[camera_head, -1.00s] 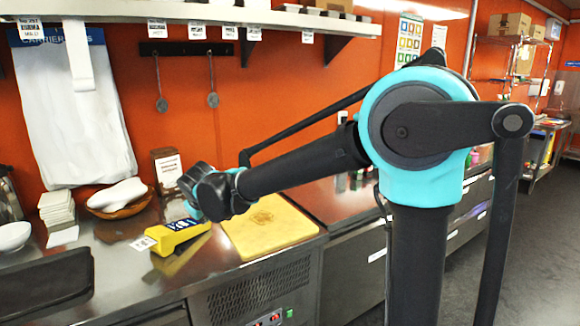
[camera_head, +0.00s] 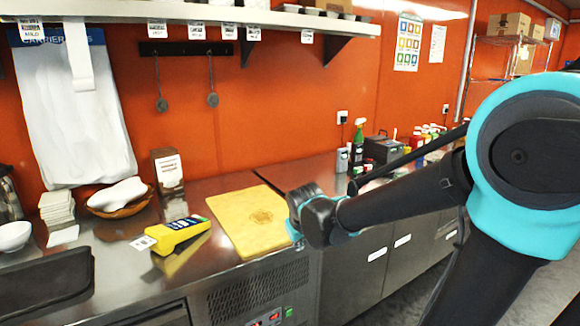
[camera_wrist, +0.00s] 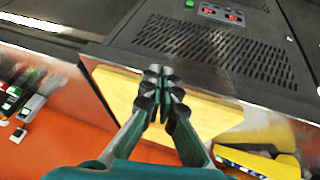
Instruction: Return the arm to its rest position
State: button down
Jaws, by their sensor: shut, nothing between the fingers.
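My arm reaches in from the right of the head view, and its wrist (camera_head: 318,218) is by the front right corner of the yellow cutting board. The fingertips are hidden in that view. In the wrist view my gripper (camera_wrist: 163,82) is shut, with its two dark fingers together and nothing between them. The board (camera_wrist: 135,88) and the counter's vented front (camera_wrist: 215,45) lie behind the fingers.
The cutting board (camera_head: 246,222) lies on the steel counter (camera_head: 110,265). A yellow device (camera_head: 178,233) lies left of it, near a bowl (camera_head: 120,205) and a black tray (camera_head: 45,285). Bottles (camera_head: 358,145) stand at the back right. The aisle floor is at the right.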

jog(key=s+d+f+m+g, duration=0.1)
jog(key=s+d+f, duration=0.3)
jog(key=s+d, duration=0.4)
jog(key=s+d+f+m, duration=0.4)
jog(key=s+d+f, duration=0.1)
jog(key=s+d, duration=0.2)
jog(key=shift+s+d+f+m+g, duration=0.2)
jog(key=shift+s+d+m+g, duration=0.15)
jog(key=shift+d, duration=0.25)
